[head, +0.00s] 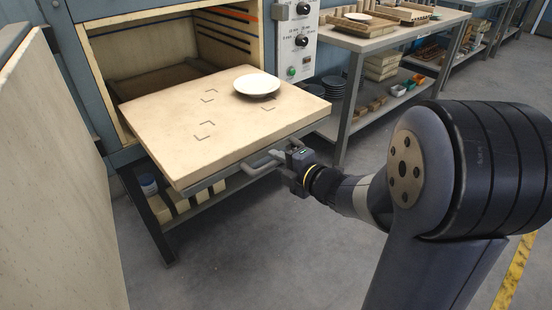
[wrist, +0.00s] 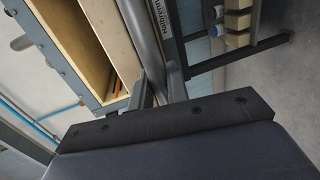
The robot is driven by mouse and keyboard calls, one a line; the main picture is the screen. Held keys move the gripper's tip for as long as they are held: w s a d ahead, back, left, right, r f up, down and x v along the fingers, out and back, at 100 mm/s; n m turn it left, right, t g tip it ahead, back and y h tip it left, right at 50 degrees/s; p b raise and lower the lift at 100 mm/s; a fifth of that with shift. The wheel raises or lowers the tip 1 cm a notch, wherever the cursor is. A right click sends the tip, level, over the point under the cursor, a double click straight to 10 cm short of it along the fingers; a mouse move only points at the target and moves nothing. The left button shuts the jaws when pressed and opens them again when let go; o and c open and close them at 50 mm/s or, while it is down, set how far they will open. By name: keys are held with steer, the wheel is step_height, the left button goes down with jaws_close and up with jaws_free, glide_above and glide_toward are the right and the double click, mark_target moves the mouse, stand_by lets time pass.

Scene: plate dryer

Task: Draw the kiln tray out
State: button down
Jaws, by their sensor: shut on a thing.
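The kiln tray (head: 165,122) is a thick pale slab that sticks out of the open kiln (head: 150,45) towards me, in the head view. A white plate (head: 257,84) lies on its far right part, and dark corner marks show on its top. A grey handle (head: 258,165) runs along its front edge. My gripper (head: 292,160) is at the right part of this handle and shut on it. In the wrist view the gripper's fingers (wrist: 158,92) close around a grey bar, the handle (wrist: 142,35).
The kiln door (head: 55,170) stands open at the left. A control panel (head: 298,40) is right of the opening. A bench (head: 365,42) with wooden trays and stacked plates stands at the back right. The floor (head: 235,255) before the tray is clear.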

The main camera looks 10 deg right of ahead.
steer(key=c, duration=1.4)
jaws_free()
steer(key=shift+c, duration=0.2)
steer(key=p+v, duration=0.2)
steer(key=v, duration=0.9)
steer(key=b+x, duration=0.2)
steer(key=x, duration=0.8)
steer(key=shift+w+a+f, duration=0.15)
steer(key=shift+w, duration=0.05)
steer(key=shift+w+a, duration=0.3)
steer(key=shift+w, duration=0.25)
steer(key=shift+d, duration=0.15)
